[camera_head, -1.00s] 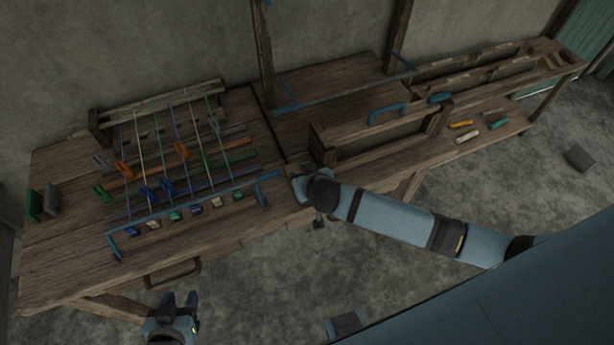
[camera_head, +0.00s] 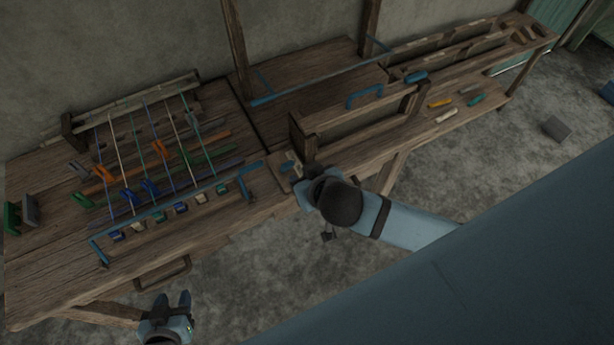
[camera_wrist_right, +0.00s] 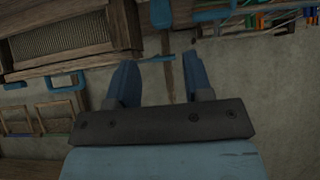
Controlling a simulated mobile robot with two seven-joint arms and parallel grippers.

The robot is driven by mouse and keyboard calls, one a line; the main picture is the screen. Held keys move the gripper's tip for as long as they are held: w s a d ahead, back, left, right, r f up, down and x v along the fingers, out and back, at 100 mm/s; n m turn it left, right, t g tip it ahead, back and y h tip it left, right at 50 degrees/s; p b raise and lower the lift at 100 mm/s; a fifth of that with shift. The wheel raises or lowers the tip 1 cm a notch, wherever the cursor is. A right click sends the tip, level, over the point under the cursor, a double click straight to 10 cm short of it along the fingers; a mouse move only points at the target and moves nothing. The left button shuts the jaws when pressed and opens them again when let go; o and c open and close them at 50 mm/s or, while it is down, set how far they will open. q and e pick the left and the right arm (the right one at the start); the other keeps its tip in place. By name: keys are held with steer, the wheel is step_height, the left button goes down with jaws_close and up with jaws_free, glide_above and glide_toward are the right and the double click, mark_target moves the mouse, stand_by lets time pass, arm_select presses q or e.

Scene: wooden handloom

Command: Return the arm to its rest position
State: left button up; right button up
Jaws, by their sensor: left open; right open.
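My left gripper (camera_head: 172,302) is low at the bottom left of the head view. It is over the floor in front of the bench, open and empty. My right arm (camera_head: 410,224) reaches in from the right in the head view, with its dark wrist joint (camera_head: 338,203) near the bench's front edge. Its fingers are not clearly seen there. In the right wrist view, the right gripper (camera_wrist_right: 160,76) has its two blue fingers apart with nothing between them.
The wooden bench (camera_head: 60,265) runs across the head view, with a small loom of coloured strings and a blue-handled bar (camera_head: 170,208) on its left. A wooden frame (camera_head: 360,112) stands near the right arm. Coloured pieces (camera_head: 440,103) lie farther right. Floor (camera_head: 240,290) in front is clear.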

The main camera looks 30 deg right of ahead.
stand_by(0.4)
steer(key=s+d+f+n+y+p, duration=0.1)
steer(key=s+f+n+y+p, duration=0.1)
steer(key=s+f+p, duration=0.3)
steer(key=s+f, duration=0.1)
steer(key=s, duration=0.2)
steer(key=shift+d+n+t+y, duration=0.3)
steer(key=shift+d+t+y, duration=0.05)
steer(key=shift+t+y, duration=0.05)
steer(key=shift+s, duration=0.1)
